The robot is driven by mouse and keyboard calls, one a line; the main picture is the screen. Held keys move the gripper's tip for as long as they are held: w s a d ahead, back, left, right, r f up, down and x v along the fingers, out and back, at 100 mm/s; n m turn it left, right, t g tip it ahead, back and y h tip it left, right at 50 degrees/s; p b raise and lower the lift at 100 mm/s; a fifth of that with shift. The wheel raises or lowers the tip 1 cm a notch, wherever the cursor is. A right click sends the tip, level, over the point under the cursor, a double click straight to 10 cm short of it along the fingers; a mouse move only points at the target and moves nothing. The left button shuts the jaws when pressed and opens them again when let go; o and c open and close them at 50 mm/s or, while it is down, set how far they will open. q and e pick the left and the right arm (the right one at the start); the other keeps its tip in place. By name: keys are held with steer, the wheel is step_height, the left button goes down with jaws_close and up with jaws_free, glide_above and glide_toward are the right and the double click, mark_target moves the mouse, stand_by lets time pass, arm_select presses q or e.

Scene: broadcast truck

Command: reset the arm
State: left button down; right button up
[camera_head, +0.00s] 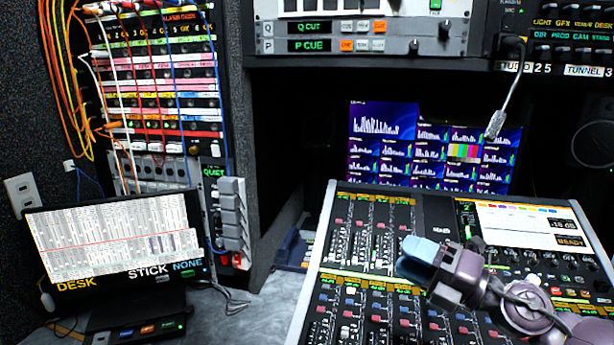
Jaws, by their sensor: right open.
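My right arm comes in from the lower right, and my right gripper (424,274) hangs over the mixing console (312,262). The gripper is purple-grey with a blue pad on one finger. It points left, is open, and no object shows between its fingers. It hides some of the console's middle controls. I cannot tell its height above the console or whether it touches it. My left gripper is not in view.
A gooseneck microphone (496,122) hangs above the console. Behind it stand multiview screens (382,122). At left are a patch bay (165,100) with colored cables, a monitor (115,242) reading "DESK" and a grey handset (232,212). Some bare grey desk (262,312) lies between the monitor and console.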

steer(key=s+d+f+m+t+h, duration=0.1)
steer(key=s+d+f+m+h, duration=0.4)
steer(key=d+f+m+h, duration=0.65)
steer(key=s+d+f+m+t+h, duration=0.2)
steer(key=s+f+m+h, duration=0.5)
steer(key=m, duration=1)
steer(key=s+a+f+m+g+y, duration=0.1)
steer(key=s+f+m+g, duration=0.1)
steer(key=s+f+g, duration=0.6)
steer(key=s+a+f+m+g, duration=0.2)
steer(key=s+f+g, duration=0.15)
steer(key=s, duration=0.75)
arm_select(q)
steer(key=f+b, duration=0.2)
steer(key=b, duration=0.1)
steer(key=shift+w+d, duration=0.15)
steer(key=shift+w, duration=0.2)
arm_select(e)
steer(key=w+f+t+y, duration=0.1)
steer(key=w+f+t, duration=0.7)
steer(key=f, duration=0.3)
steer(key=shift+f+n, duration=0.4)
steer(key=shift+n, duration=0.05)
